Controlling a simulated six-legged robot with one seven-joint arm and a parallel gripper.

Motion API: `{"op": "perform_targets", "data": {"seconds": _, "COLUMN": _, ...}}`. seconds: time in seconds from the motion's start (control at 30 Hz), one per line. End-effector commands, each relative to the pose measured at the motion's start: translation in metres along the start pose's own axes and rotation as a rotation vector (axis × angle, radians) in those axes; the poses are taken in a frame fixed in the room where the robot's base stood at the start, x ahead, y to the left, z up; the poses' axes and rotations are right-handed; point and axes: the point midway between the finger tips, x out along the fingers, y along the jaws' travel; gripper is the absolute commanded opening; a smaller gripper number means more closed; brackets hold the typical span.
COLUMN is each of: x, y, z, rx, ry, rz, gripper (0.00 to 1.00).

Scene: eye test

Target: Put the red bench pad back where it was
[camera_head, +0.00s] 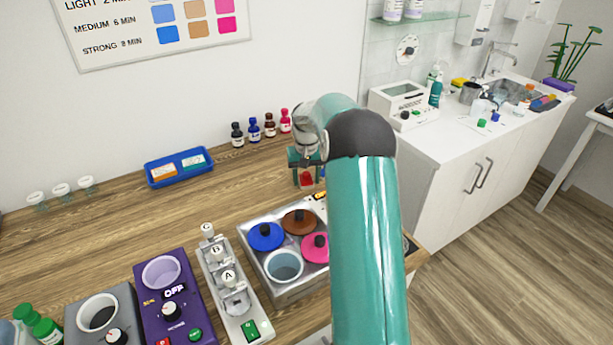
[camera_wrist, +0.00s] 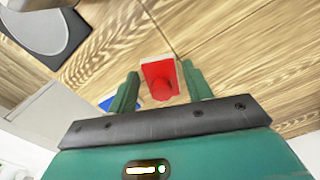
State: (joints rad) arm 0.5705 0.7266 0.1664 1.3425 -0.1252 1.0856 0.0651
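The red bench pad (camera_wrist: 160,78) shows in the wrist view between and slightly beyond my fingertips, with a rounded red part on it and a pale edge. In the head view it is a small red patch (camera_head: 306,180) just below my gripper (camera_head: 305,168). My gripper (camera_wrist: 160,84) is open, with its green fingers apart on either side of the pad and a gap showing on each side. I cannot tell how high the fingertips are above the wooden bench. A blue thing (camera_wrist: 106,103) is partly hidden behind the left finger.
A metal bath with coloured lids (camera_head: 266,236) stands in front of my gripper, partly behind my arm. Several small bottles (camera_head: 254,130) stand along the wall, near a blue tray (camera_head: 150,173). The bench (camera_head: 110,217) is clear at middle left.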

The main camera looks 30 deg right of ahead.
Motion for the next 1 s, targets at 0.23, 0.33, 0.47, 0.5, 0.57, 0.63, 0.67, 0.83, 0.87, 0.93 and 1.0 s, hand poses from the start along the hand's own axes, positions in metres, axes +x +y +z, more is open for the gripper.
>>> {"op": "perform_targets", "data": {"seconds": 0.23, "x": 0.000, "y": 0.000, "z": 0.000, "rx": 0.000, "ry": 0.000, "rz": 0.000, "gripper": 0.61}}
{"op": "perform_targets", "data": {"seconds": 0.33, "x": -0.001, "y": 0.000, "z": 0.000, "rx": 0.000, "ry": 0.001, "rz": 0.000, "gripper": 0.61}}
{"op": "perform_targets", "data": {"seconds": 0.47, "x": -0.011, "y": 0.000, "z": -0.001, "rx": 0.000, "ry": 0.003, "rz": 0.000, "gripper": 0.61}}
{"op": "perform_targets", "data": {"seconds": 0.5, "x": -0.016, "y": 0.000, "z": -0.001, "rx": 0.000, "ry": 0.003, "rz": 0.000, "gripper": 0.61}}
{"op": "perform_targets", "data": {"seconds": 0.57, "x": -0.027, "y": 0.000, "z": -0.001, "rx": 0.000, "ry": 0.006, "rz": 0.000, "gripper": 0.61}}
{"op": "perform_targets", "data": {"seconds": 0.63, "x": -0.041, "y": -0.001, "z": -0.001, "rx": -0.001, "ry": 0.005, "rz": 0.000, "gripper": 0.61}}
{"op": "perform_targets", "data": {"seconds": 0.67, "x": -0.048, "y": -0.001, "z": -0.001, "rx": -0.001, "ry": 0.005, "rz": 0.000, "gripper": 0.61}}
{"op": "perform_targets", "data": {"seconds": 0.83, "x": -0.085, "y": -0.001, "z": -0.001, "rx": -0.001, "ry": 0.005, "rz": 0.000, "gripper": 0.61}}
{"op": "perform_targets", "data": {"seconds": 0.87, "x": -0.091, "y": -0.001, "z": -0.001, "rx": -0.001, "ry": 0.005, "rz": 0.000, "gripper": 0.61}}
{"op": "perform_targets", "data": {"seconds": 0.93, "x": -0.103, "y": 0.000, "z": -0.001, "rx": 0.000, "ry": 0.005, "rz": 0.000, "gripper": 0.61}}
{"op": "perform_targets", "data": {"seconds": 1.0, "x": -0.112, "y": 0.000, "z": 0.000, "rx": 0.000, "ry": 0.002, "rz": 0.000, "gripper": 0.61}}
